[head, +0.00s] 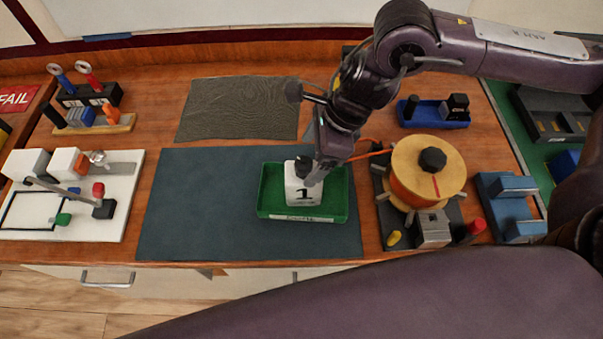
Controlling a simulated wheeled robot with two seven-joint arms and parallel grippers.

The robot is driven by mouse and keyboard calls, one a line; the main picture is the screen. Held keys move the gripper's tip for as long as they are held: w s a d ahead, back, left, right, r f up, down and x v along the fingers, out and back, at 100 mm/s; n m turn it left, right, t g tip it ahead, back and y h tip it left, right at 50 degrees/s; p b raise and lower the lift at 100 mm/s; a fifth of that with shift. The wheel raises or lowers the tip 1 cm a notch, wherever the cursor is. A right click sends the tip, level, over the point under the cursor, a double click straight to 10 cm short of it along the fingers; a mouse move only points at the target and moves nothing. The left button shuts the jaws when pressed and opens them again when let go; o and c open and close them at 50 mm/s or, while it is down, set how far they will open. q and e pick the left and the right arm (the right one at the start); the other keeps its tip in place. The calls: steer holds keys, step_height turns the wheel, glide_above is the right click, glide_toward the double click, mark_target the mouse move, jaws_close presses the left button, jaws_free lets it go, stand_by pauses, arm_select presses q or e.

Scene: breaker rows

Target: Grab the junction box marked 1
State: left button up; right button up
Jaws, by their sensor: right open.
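The junction box marked 1 (303,190) is a white block with a black numeral 1 and a dark knob-like top. It sits in a green tray (339,212) on the dark mat. My right gripper (309,178) reaches down over the box from the upper right. It is open, with its fingers at the upper part of the box. The fingers partly hide the top of the box, and I cannot tell whether they touch it. My left gripper is not in view.
A wooden spool (420,160) with orange wire stands right of the tray. A white board (121,200) with fittings lies on the left. A blue tray (425,121) with small parts is behind the spool. The dark mat (195,205) is clear left of the green tray.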

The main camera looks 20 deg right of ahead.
mark_target(304, 161)
steer(key=shift+a+f+p, duration=0.25)
steer(key=shift+f+p, duration=0.05)
steer(key=shift+f, duration=0.05)
steer(key=p+x, duration=0.2)
steer(key=x, duration=0.2)
steer(key=shift+w+f, duration=0.2)
steer(key=shift+a+f, duration=0.1)
steer(key=shift+f, duration=0.05)
steer(key=c, duration=1.7)
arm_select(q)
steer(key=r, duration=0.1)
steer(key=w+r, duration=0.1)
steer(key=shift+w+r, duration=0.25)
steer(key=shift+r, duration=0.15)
arm_select(e)
jaws_close()
steer(key=shift+w, duration=0.1)
